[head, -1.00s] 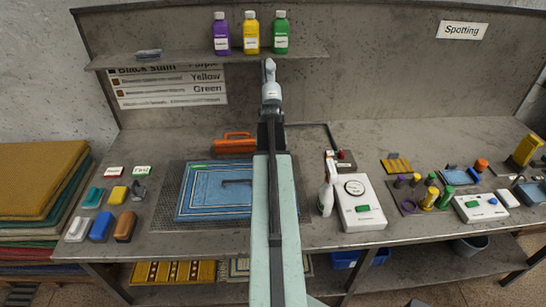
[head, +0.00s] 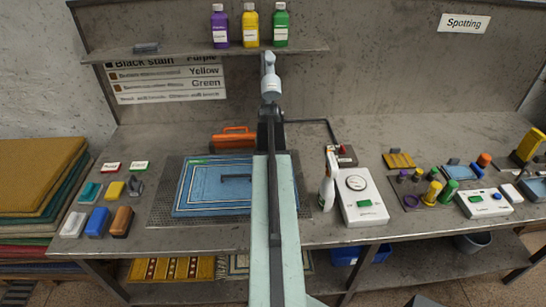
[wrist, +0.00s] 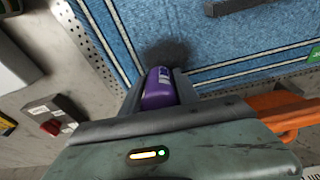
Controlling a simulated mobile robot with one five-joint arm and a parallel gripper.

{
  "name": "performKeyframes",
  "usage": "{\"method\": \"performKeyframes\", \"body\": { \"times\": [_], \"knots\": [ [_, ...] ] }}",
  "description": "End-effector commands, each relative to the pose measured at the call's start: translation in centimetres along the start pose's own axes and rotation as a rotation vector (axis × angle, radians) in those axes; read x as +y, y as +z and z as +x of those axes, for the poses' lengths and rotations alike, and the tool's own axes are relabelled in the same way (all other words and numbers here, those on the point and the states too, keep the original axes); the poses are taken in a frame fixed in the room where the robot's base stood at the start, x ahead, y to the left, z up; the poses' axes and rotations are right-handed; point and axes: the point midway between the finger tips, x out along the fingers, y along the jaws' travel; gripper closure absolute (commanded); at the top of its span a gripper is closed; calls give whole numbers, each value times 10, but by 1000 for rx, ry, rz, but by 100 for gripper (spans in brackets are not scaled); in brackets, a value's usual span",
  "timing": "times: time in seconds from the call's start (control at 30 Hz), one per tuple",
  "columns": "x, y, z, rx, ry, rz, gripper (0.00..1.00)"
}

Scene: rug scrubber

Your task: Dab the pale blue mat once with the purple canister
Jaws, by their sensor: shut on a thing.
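The pale blue mat (head: 212,200) lies on a perforated panel on the bench, with dark blue and white border lines. It also fills the upper part of the wrist view (wrist: 215,25). My gripper (wrist: 159,86) is shut on the purple canister (wrist: 158,88), which points toward the mat. A dark round stain (wrist: 167,50) shows on the mat just beyond the canister's end. Whether the canister touches the mat cannot be told. In the head view my arm crosses the mat's right part and hides my gripper and the canister.
An orange-handled tool (head: 233,138) lies behind the mat. A spray bottle (head: 328,180) and a white dial box (head: 361,195) stand to its right. Brushes and blocks (head: 98,222) lie to its left. Purple, yellow and green bottles (head: 250,26) stand on the shelf above.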

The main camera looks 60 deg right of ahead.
Motion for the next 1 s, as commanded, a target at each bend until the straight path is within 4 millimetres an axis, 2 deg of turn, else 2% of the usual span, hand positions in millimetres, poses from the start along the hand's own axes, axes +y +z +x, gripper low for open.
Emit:
{"method": "performKeyframes", "body": {
  "times": [1.0],
  "knots": [
    [1, 3, 14, 0, 0, 2, 99]
  ]
}}
